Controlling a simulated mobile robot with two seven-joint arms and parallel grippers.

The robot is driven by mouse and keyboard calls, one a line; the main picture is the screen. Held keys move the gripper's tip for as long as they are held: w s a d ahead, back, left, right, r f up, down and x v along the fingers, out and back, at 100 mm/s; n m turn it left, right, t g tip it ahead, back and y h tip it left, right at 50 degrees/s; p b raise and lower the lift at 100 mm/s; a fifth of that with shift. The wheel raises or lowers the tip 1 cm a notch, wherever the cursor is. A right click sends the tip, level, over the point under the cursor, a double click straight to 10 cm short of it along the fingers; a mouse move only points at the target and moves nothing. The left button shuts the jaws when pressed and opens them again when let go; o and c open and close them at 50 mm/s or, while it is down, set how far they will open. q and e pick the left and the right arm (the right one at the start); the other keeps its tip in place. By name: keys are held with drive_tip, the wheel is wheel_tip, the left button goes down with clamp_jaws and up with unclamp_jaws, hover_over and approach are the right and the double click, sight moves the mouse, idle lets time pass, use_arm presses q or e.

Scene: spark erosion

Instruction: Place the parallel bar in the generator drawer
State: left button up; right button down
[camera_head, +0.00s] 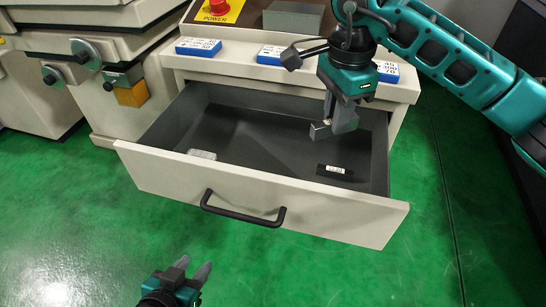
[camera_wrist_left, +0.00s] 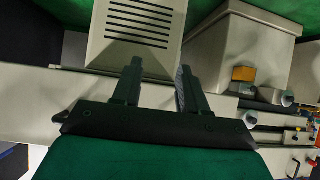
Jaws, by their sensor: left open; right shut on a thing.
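The generator drawer (camera_head: 285,195) is pulled open, with a black handle on its light front and a dark grey inside. My right gripper (camera_head: 337,123) points down over the right part of the drawer. It is shut on a small grey metal block, which looks like the parallel bar (camera_head: 321,130); the fingers partly hide it. The bar seems to be above the drawer floor, though the exact gap is hard to tell. My left gripper (camera_head: 190,274) is open and empty in front of the drawer, low in the head view; its fingers also show in the left wrist view (camera_wrist_left: 158,75).
In the drawer lie a small pale piece (camera_head: 202,154) at the left and a black labelled piece (camera_head: 334,170) at the right. Blue-and-white boxes (camera_head: 198,47) stand on the ledge behind. The drawer's middle is clear. A beige vented housing (camera_wrist_left: 140,30) shows in the left wrist view.

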drive_tip(key=m, duration=0.2)
drive_tip(key=w+d+m, duration=0.1)
drive_tip(key=d+m, duration=0.1)
drive_tip(key=m, duration=0.1)
drive_tip(key=shift+w+d+r+m+b, duration=0.25)
drive_tip(key=shift+w+r+m+b, duration=0.05)
drive_tip(key=shift+w+r, duration=0.1)
drive_tip(key=shift+d+m, duration=0.2)
drive_tip(key=shift+m, duration=0.2)
drive_tip(key=shift+f, duration=0.25)
wheel_tip(320, 180, down, 15)
drive_tip(key=shift+r+b, duration=0.2)
drive_tip(key=shift+b, duration=0.65)
drive_tip(key=shift+f, duration=0.45)
wheel_tip(320, 180, down, 4)
drive_tip(key=shift+r+b, duration=0.25)
drive_tip(key=shift+b, duration=0.05)
use_arm(q)
drive_tip(key=shift+w+d+f+h, duration=0.3)
drive_tip(key=shift+w+d, duration=0.25)
drive_tip(key=shift+d, duration=0.15)
use_arm(e)
drive_tip(key=shift+f, duration=0.15)
